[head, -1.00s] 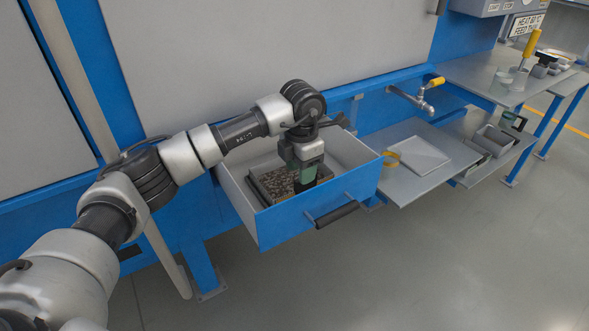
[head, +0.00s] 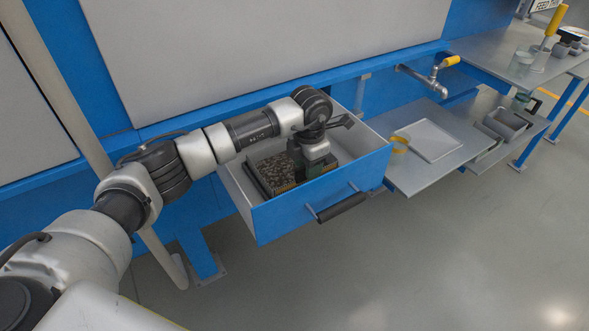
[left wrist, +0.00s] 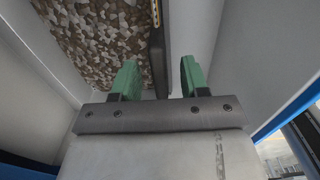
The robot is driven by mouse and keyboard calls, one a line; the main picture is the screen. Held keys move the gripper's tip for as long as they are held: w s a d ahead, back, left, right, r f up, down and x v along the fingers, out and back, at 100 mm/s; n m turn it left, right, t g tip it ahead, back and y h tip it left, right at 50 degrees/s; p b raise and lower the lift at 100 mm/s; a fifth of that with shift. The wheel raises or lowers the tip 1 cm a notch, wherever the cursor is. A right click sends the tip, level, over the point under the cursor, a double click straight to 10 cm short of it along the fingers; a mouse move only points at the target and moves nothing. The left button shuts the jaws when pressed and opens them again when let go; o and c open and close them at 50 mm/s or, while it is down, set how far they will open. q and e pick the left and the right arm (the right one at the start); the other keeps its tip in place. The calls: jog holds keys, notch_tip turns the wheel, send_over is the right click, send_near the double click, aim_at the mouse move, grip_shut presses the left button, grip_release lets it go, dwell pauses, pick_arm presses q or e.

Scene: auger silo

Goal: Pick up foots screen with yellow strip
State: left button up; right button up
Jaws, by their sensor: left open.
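The screen (head: 276,172) is a dark-walled frame filled with brown, chunky material, inside the pulled-out blue drawer (head: 325,200). In the left wrist view its mottled surface (left wrist: 105,40) fills the upper left. Its dark side wall (left wrist: 160,60) bears a narrow yellow strip (left wrist: 156,14) near the top of the picture. My left gripper (left wrist: 158,80) is open, with one green finger on each side of that wall; I cannot tell whether they touch it. In the head view my left gripper (head: 312,158) is down in the drawer at the screen's right side, its fingertips hidden.
The drawer has a dark handle (head: 342,207) on its front. The drawer's right part is empty.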

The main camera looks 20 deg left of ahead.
pick_arm(q)
notch_tip(320, 180, down, 2)
jog(key=shift+f, duration=0.2)
grip_shut()
jog(key=shift+r, duration=0.1)
